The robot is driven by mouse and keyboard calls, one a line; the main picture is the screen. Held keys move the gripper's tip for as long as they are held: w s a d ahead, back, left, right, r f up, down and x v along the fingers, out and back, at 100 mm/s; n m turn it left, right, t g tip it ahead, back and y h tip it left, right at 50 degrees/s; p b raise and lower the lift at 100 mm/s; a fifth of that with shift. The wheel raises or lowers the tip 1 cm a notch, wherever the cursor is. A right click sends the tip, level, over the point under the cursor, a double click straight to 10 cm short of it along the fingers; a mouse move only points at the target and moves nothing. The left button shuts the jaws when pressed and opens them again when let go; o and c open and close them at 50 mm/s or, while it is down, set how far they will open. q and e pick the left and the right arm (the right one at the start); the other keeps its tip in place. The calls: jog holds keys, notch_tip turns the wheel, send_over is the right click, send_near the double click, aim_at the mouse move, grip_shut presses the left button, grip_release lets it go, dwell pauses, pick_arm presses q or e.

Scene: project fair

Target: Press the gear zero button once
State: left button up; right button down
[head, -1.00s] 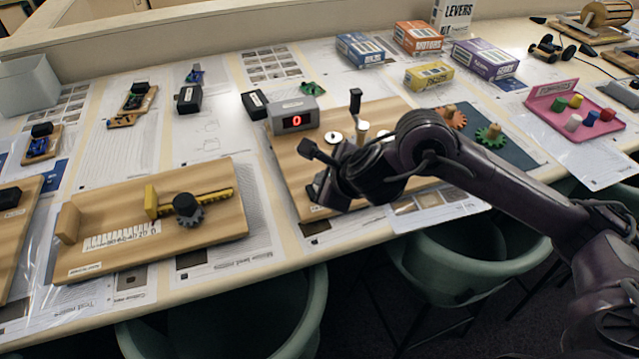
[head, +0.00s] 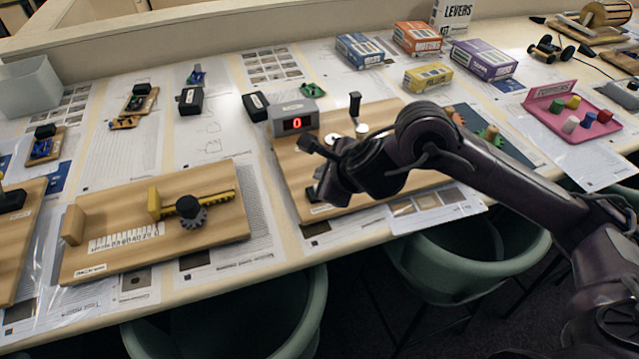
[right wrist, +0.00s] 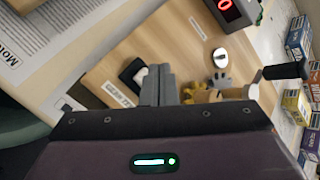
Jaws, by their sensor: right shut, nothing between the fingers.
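The gear board (head: 290,165) is a wooden plate with a grey counter box (head: 295,117) whose red display reads 0, and an upright crank handle (head: 354,104). In the right wrist view a small black and white piece (right wrist: 133,76), which looks like the button, lies on the board beside a white label (right wrist: 118,95). My right gripper (right wrist: 158,84) is shut and empty, its tips just right of that piece. I cannot tell whether they touch it. In the head view my right gripper (head: 322,186) hangs over the board's front part and largely hides the button area. My left gripper is not in view.
A rack-and-gear board (head: 120,255) lies to the left. Kit boxes (head: 485,59) stand at the back right, and a pink tray (head: 572,118) with pegs lies at the right. Green chairs (head: 470,265) stand below the table's front edge.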

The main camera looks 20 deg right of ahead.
notch_tip(320, 180, up, 4)
jog(key=p, duration=0.3)
jog(key=shift+r, duration=0.25)
dwell(0.5)
